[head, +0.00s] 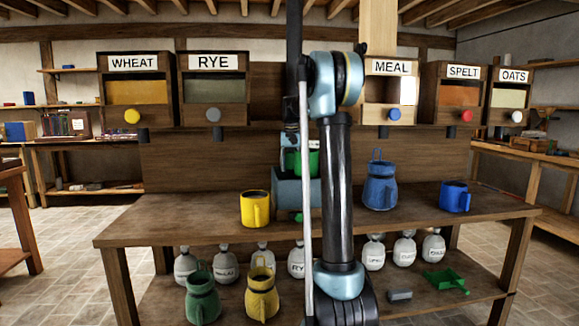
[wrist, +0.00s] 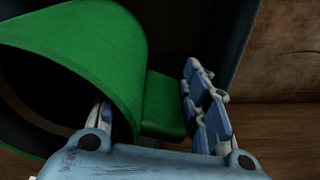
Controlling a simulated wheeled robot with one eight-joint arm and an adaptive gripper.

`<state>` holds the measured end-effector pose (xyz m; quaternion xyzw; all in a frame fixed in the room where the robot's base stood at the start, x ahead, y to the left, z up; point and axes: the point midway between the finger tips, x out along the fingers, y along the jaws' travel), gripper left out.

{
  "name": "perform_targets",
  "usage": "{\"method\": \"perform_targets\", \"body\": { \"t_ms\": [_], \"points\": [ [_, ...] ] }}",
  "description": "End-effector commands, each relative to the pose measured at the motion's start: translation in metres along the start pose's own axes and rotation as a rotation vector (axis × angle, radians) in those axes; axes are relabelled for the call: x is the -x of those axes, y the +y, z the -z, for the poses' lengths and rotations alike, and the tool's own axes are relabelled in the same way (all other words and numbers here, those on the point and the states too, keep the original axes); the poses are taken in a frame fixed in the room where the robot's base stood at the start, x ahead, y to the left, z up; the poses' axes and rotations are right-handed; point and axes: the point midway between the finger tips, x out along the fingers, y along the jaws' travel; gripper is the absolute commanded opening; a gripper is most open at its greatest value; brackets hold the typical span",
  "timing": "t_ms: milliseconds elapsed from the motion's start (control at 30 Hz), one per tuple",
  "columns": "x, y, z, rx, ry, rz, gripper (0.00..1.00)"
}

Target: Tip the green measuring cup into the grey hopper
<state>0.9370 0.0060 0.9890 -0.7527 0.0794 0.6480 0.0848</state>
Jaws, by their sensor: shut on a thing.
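The green measuring cup (head: 313,160) is at the grey hopper (head: 285,192), over its top, partly hidden behind my arm in the head view. The hopper is a grey-blue box on the workbench. In the wrist view the cup (wrist: 85,50) fills the upper left, its wide mouth open to a dark inside. No contents can be made out. My gripper (wrist: 155,115) is shut on the cup's green handle (wrist: 165,105), which lies between the fingers. A dark wall (wrist: 238,45) surrounds the cup there, seemingly the hopper's. The cup's exact tilt is unclear.
On the workbench (head: 170,222) stand a yellow mug (head: 254,209), a blue jug (head: 380,187) and a blue mug (head: 455,197). Labelled bins, such as the wheat bin (head: 138,92), line the wall above. Jugs, sacks and a green scoop (head: 445,280) are on the lower shelf.

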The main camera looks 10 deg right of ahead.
Motion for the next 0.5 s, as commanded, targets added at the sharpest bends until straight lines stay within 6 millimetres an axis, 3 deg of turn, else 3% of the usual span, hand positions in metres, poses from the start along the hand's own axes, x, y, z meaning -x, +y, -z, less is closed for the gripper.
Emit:
{"method": "perform_targets", "body": {
  "t_ms": [500],
  "points": [
    [0.006, -0.005, 0.036, 0.040, 0.460, -0.075, 0.00]
  ]
}}
